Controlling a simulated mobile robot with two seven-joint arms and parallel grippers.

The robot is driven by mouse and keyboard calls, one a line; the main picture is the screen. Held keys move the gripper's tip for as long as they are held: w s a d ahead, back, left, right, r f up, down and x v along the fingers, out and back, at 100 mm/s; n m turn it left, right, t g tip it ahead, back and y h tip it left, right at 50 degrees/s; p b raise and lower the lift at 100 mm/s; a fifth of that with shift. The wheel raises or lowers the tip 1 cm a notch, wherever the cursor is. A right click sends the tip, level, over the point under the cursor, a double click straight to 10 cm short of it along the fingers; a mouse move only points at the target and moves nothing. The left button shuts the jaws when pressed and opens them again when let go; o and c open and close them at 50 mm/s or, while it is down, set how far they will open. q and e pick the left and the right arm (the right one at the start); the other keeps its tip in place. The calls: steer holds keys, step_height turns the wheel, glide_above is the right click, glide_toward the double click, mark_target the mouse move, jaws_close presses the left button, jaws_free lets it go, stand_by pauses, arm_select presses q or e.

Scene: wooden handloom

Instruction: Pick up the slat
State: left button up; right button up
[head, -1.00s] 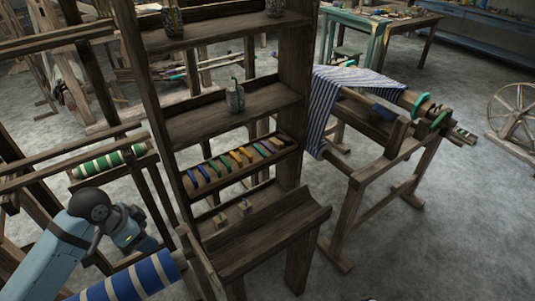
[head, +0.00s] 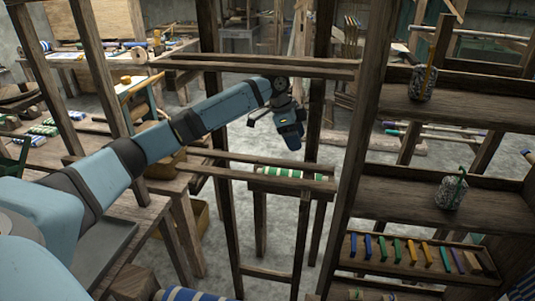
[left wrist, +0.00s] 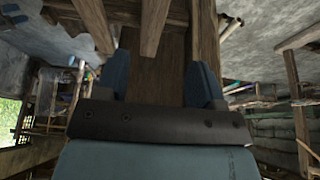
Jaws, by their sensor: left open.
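No loose slat can be told apart for sure from the many dark wooden bars. A horizontal wooden bar (head: 255,65) crosses the loom frame behind my left gripper (head: 277,128). Lower bars (head: 255,165) lie below it, by a green-and-white striped roll (head: 280,173). My left arm reaches in from the left, and its gripper hangs in the air inside the frame. In the left wrist view the two dark fingers (left wrist: 160,80) stand wide apart with nothing gripped. A wooden board (left wrist: 155,65) shows beyond them. My right gripper is not in view.
A wooden shelf (head: 400,205) stands at the right with jars and a row of coloured pieces (head: 410,252). An upright post (head: 362,140) stands between it and my gripper. A blue-and-white roll (head: 185,295) is at the bottom. Work tables fill the left.

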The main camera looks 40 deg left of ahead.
mark_target(302, 164)
arm_select(q)
steer(key=x, duration=0.3)
steer(key=s+p+x, duration=0.1)
steer(key=x, duration=0.2)
steer(key=shift+s+f, duration=0.15)
steer(key=shift+f, duration=0.4)
steer(key=shift+d+f, duration=0.1)
steer(key=shift+f, duration=0.1)
steer(key=c, duration=1)
steer(key=shift+r, duration=0.1)
steer(key=shift+c, duration=0.2)
